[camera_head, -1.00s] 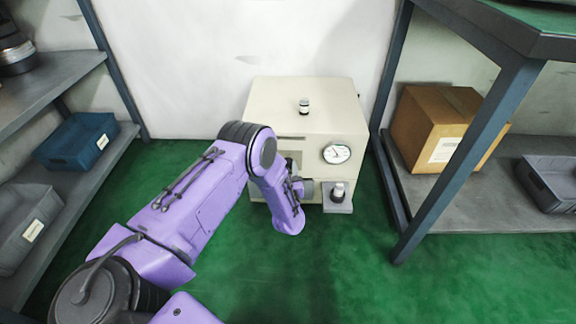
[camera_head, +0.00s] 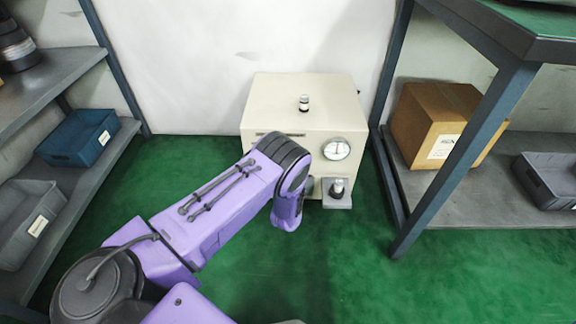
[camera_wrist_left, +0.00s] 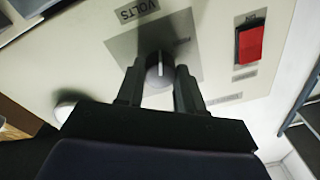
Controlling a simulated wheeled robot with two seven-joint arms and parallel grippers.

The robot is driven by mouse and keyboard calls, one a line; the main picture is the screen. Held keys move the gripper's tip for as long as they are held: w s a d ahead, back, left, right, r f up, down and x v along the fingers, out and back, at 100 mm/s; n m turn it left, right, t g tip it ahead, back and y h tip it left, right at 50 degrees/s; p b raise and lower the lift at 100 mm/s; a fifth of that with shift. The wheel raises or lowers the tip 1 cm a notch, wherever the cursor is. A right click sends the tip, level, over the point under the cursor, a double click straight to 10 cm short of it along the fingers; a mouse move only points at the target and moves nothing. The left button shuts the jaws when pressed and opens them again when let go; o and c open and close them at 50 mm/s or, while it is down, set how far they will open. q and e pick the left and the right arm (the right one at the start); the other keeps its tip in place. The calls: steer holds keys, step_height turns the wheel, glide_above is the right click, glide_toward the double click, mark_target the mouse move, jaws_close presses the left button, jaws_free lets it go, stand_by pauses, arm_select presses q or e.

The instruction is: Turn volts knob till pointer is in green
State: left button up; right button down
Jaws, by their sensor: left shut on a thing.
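The cream instrument box (camera_head: 275,95) stands at the back centre with a round white dial (camera_head: 336,149) on its front. The dial's pointer and any green zone are too small to read. In the left wrist view the dark volts knob (camera_wrist_left: 158,72), with a pale line on it, sits on a grey plate marked VOLTS (camera_wrist_left: 137,12). My left gripper (camera_wrist_left: 159,84) is shut on the knob, one finger on each side. In the head view my purple left arm hides the knob and gripper. My right gripper is not in view.
A red switch (camera_wrist_left: 252,42) is on the panel beside the knob. A small dark-and-pale knob-like part stands on a grey ledge (camera_head: 338,203) below the dial, and another part (camera_head: 304,103) is on the box top. Shelves flank the box; a cardboard box (camera_head: 436,122) is right.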

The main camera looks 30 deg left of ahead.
arm_select(q)
steer(key=shift+f, duration=0.15)
stand_by(0.3)
steer(key=o, duration=1)
steer(key=shift+o, duration=0.2)
steer(key=shift+s+d, duration=0.1)
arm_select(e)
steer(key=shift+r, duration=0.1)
arm_select(q)
steer(key=p+v, duration=0.3)
steer(key=v, duration=0.7)
steer(key=shift+s+p, duration=0.2)
steer(key=shift+p, duration=0.15)
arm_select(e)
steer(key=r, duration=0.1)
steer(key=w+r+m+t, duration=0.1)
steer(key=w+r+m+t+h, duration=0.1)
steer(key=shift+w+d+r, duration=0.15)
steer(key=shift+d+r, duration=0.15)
arm_select(q)
steer(key=shift+d, duration=0.1)
